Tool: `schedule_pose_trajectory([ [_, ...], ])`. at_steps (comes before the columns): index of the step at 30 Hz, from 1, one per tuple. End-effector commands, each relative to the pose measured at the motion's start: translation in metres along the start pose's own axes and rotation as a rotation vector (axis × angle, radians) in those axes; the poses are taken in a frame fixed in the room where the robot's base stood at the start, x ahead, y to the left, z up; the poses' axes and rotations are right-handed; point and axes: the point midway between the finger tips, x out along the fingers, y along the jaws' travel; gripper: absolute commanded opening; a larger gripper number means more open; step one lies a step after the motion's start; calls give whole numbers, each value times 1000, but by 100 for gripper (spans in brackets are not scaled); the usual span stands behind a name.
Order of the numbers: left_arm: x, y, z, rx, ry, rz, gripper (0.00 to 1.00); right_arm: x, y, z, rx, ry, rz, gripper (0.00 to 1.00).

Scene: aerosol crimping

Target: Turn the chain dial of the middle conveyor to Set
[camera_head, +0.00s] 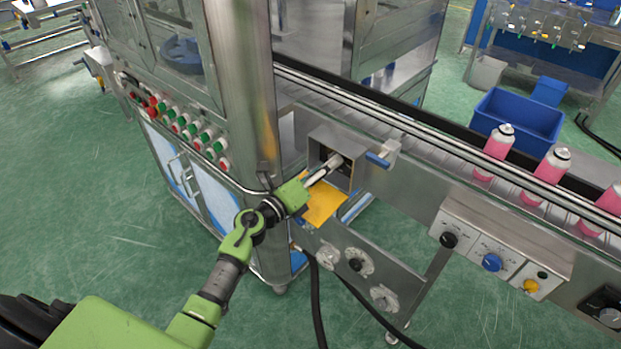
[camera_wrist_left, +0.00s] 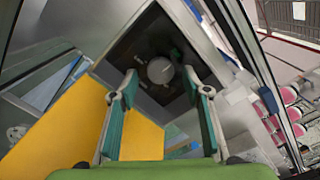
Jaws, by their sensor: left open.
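A grey box housing (camera_head: 349,141) is fixed to the side of the conveyor (camera_head: 415,175), beside the steel machine column. In the left wrist view its dark recess holds a round grey knob (camera_wrist_left: 160,70) with a thin mark on its face. I cannot read any setting or label there. My left gripper (camera_head: 327,167) is at the mouth of this housing and partly hides the knob in the head view. In the wrist view the gripper (camera_wrist_left: 160,88) is open, with its fingers on either side of the knob's line and nothing between them. Contact cannot be told.
A yellow plate (camera_head: 324,204) lies just below the housing. A blue-ended handle (camera_head: 378,160) sticks out to its right. A control panel (camera_head: 500,248) with black, blue and yellow knobs is further right. Pink cans (camera_head: 546,171) stand on the belt. Several dials sit on a lower plate (camera_head: 340,236).

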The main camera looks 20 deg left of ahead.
Motion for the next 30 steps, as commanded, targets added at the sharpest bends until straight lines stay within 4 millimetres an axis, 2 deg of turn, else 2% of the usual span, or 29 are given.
schedule_pose_trajectory([
  [9,-67,2,-2,1,3,4,44,0,-1,-1,1,1,-1,40],
  [15,-95,1,-1,1,2,2,44,0,-1,-1,1,1,-1,40],
  [21,-104,0,0,1,1,1,44,0,-1,-1,1,1,-1,40],
  [30,-104,0,0,1,1,1,44,0,-1,-1,1,1,-1,40],
])
